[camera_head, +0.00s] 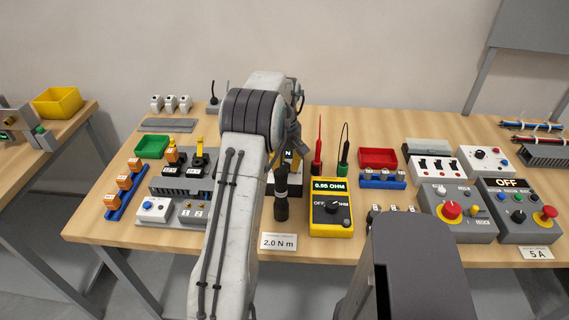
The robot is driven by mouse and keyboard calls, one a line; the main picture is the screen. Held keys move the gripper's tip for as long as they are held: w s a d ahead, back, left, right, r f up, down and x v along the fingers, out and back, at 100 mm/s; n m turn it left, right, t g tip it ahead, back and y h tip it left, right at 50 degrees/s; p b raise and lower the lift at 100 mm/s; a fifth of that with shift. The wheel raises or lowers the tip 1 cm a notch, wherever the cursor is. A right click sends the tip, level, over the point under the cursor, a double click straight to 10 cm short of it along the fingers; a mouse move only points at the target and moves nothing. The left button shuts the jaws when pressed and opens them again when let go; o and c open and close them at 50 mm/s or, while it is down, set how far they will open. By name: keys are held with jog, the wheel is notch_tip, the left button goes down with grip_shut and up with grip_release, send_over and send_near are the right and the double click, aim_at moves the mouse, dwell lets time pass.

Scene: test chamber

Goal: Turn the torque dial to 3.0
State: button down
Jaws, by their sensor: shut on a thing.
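My gripper (294,143) is at the back middle of the bench, at a small dark and white device (288,155) whose display shows only the letter "N". The gripper is shut on a part there, which looks like the torque dial; the arm and fingers hide the dial and its scale, so its setting cannot be read. A black torque screwdriver (281,196) stands upright in front of the device. A white card (278,242) at the front edge reads "2.0 N m".
Switch boxes crowd the right side (457,212). A green bin (152,146) and terminal blocks (124,182) lie left. My arm crosses the bench.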

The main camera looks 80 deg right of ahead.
jog(key=m, duration=0.7)
jog(key=shift+a+f+p, duration=0.1)
jog(key=shift+f+p, duration=0.05)
jog(key=shift+p, duration=0.25)
jog(key=m, duration=0.6)
jog(key=shift+m, duration=0.4)
jog(key=m, duration=0.7)
jog(key=shift+p, duration=0.35)
jog(key=m, duration=0.6)
jog(key=shift+m, duration=0.3)
jog(key=c, duration=0.8)
grip_release()
